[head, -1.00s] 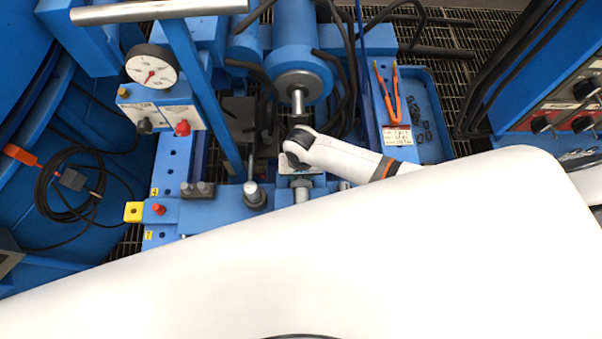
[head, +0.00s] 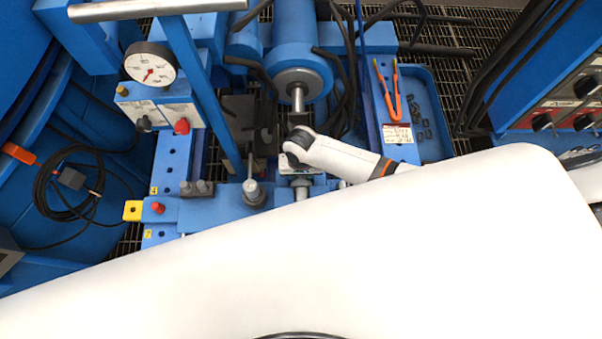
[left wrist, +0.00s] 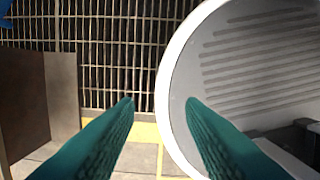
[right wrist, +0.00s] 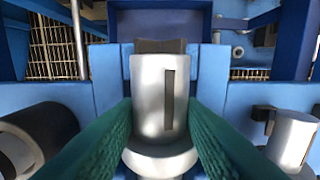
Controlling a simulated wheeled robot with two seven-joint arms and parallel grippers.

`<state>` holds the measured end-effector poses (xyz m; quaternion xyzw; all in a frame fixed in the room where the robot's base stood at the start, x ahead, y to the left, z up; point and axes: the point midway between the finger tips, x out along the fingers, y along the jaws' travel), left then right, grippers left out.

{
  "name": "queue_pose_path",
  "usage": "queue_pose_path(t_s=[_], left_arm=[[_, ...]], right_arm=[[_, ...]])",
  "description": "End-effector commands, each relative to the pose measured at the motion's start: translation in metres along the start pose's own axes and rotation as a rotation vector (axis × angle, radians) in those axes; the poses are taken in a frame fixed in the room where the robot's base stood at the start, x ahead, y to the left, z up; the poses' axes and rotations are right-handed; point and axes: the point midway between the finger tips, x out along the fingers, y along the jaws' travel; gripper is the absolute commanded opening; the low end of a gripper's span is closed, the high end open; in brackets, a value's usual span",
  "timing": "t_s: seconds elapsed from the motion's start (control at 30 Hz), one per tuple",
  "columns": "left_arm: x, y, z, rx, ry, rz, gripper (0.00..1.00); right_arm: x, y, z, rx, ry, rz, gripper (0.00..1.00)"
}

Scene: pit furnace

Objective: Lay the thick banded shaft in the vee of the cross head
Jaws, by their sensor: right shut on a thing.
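My right gripper (right wrist: 160,105) has its teal fingers closed on either side of a thick silver shaft (right wrist: 150,85). The shaft has a dark slot along its face and a wider round collar at the bottom of the right wrist view. In the head view my right wrist (head: 300,145) is over the press bed below the ram rod (head: 298,98), and hides most of what is under it. A blue notched crosspiece (right wrist: 105,75) is behind the shaft; I cannot tell whether they touch. My left gripper (left wrist: 160,103) is open and empty above the floor.
A dark cylinder (right wrist: 40,140) and a smaller silver one (right wrist: 292,135) flank the held shaft. A grey upright pin (head: 252,190) stands left of my wrist. A blue tray (head: 432,145) with small dark parts and orange-handled pliers (head: 393,100) are at the right. A gauge (head: 151,64) stands at the left.

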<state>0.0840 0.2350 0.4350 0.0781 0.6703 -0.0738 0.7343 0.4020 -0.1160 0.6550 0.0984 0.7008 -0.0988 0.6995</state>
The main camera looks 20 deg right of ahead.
Motion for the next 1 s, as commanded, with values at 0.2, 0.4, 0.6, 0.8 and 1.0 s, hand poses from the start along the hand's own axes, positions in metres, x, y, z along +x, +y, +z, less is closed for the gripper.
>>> queue_pose_path(t_s=[0.2, 0.4, 0.6, 0.8, 1.0], left_arm=[[0.000, 0.000, 0.000, 0.000, 0.000, 0.000, 0.36], [0.000, 0.000, 0.000, 0.000, 0.000, 0.000, 0.36], [-0.002, 0.000, 0.000, 0.000, 0.000, 0.000, 0.36], [-0.007, 0.000, 0.001, 0.000, 0.000, 0.000, 0.36], [-0.009, 0.000, 0.001, 0.000, 0.000, 0.000, 0.36]], right_arm=[[-0.002, 0.001, 0.001, 0.000, -0.002, 0.003, 0.60], [0.002, -0.001, -0.001, 0.000, 0.002, -0.003, 0.60], [-0.012, 0.000, -0.001, -0.001, 0.000, 0.001, 0.60], [-0.052, 0.000, 0.000, -0.001, -0.002, 0.003, 0.60], [-0.093, 0.001, 0.001, 0.000, -0.002, 0.004, 0.60]])
